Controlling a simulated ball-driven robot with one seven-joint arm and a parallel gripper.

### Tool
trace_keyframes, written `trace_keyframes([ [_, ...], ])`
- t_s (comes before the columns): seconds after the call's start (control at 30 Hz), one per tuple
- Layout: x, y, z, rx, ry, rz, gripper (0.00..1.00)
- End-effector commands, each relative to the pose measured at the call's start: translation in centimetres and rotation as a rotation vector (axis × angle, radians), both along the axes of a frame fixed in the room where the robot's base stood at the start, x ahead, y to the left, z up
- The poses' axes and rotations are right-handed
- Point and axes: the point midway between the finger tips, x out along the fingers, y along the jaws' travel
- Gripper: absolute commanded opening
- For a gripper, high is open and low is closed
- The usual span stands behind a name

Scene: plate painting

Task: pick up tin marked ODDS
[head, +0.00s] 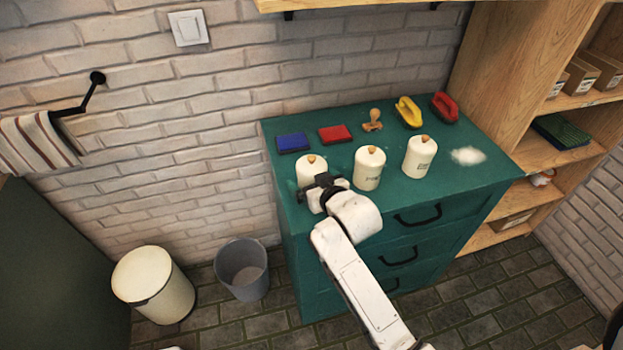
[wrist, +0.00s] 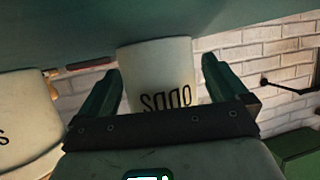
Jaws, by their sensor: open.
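The tin marked ODDS is the leftmost of three cream tins (head: 309,167) on the green cabinet top; it has a wooden knob, and its lower front is hidden behind my gripper in the head view. In the wrist view, which looks upside down, the ODDS tin (wrist: 157,70) sits between my two fingers with its lettering inverted and partly hidden by the gripper body. My gripper (head: 318,184) is open at the tin's front, and in the wrist view its fingers (wrist: 160,78) stand on either side of the tin, with gaps visible.
A middle tin (head: 368,170) stands close on the right; it shows at the left of the wrist view (wrist: 28,115). A right tin (head: 419,158) is farther off. Blue (head: 292,142) and red (head: 335,134) pads, a stamp (head: 373,121) and two brushes line the back. White powder (head: 468,156) lies right.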

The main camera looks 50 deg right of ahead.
Motion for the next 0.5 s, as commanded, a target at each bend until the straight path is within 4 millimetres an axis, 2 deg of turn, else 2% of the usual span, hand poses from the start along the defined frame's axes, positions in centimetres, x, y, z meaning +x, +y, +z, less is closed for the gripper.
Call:
trace_keyframes([
  [0.23,0.17,-0.08,-0.11,0.0,0.0,0.0,1.0],
  [0.5,0.16,-0.07,-0.1,0.0,0.001,0.0,0.75],
])
